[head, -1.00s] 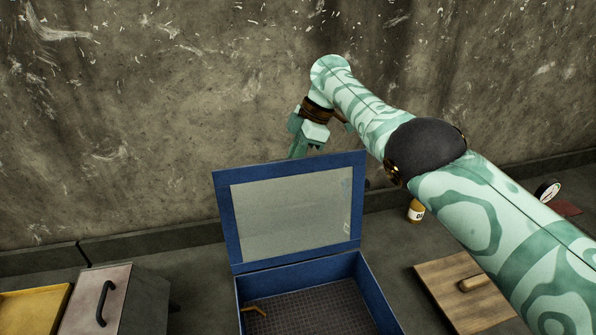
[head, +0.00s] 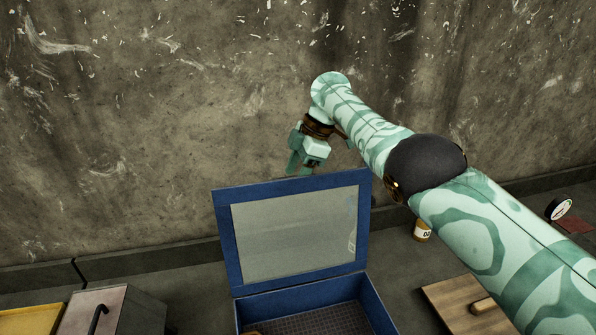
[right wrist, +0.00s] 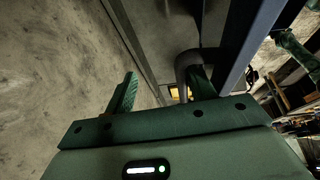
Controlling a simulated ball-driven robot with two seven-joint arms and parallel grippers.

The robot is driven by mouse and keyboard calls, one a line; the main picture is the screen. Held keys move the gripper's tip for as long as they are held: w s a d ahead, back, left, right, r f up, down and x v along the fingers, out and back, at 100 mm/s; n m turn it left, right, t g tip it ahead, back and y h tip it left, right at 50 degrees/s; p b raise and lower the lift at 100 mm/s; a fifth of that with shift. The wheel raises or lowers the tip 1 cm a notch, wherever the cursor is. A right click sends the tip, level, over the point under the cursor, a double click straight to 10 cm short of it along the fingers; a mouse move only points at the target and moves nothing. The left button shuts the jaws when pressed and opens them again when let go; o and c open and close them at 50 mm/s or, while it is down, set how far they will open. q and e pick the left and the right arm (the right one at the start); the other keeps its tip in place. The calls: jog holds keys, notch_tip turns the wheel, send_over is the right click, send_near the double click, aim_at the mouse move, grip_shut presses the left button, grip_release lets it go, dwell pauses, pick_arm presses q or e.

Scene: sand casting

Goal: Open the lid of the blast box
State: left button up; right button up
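The blue blast box (head: 300,303) stands at the bottom centre of the head view. Its lid (head: 226,240), a blue frame around a pale grey panel, is raised and leans back, showing the dark mesh floor inside. My right gripper (head: 301,168) is just behind and above the lid's top edge. In the right wrist view my right gripper's fingers (right wrist: 162,92) are spread apart with nothing between them. A grey curved bar (right wrist: 186,66) is by the right finger, beside the blue lid frame (right wrist: 248,40); I cannot tell if they touch. My left gripper is not in view.
A grey box with a black handle (head: 112,310) and a yellow tray (head: 30,318) are at the lower left. A wooden board (head: 455,300), a small labelled jar (head: 422,231) and a round gauge (head: 558,209) are at the right. A concrete wall (head: 150,130) rises behind.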

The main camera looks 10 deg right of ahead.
jog(key=shift+w+a+r, duration=0.1)
jog(key=shift+w+r, duration=0.05)
jog(key=shift+r, duration=0.15)
jog(key=p+v, duration=0.2)
jog(key=p, duration=0.1)
jog(key=p+v, duration=0.4)
jog(key=p, duration=0.1)
jog(key=shift+w+a+r+p, duration=0.2)
jog(key=shift+r+p, duration=0.1)
jog(key=shift+r, duration=0.1)
jog(key=shift+c, duration=0.6)
jog(key=d+v, duration=0.1)
jog(key=v, duration=0.8)
jog(key=shift+s, duration=0.25)
jog(key=shift+f+p, duration=0.1)
jog(key=shift+p, duration=0.2)
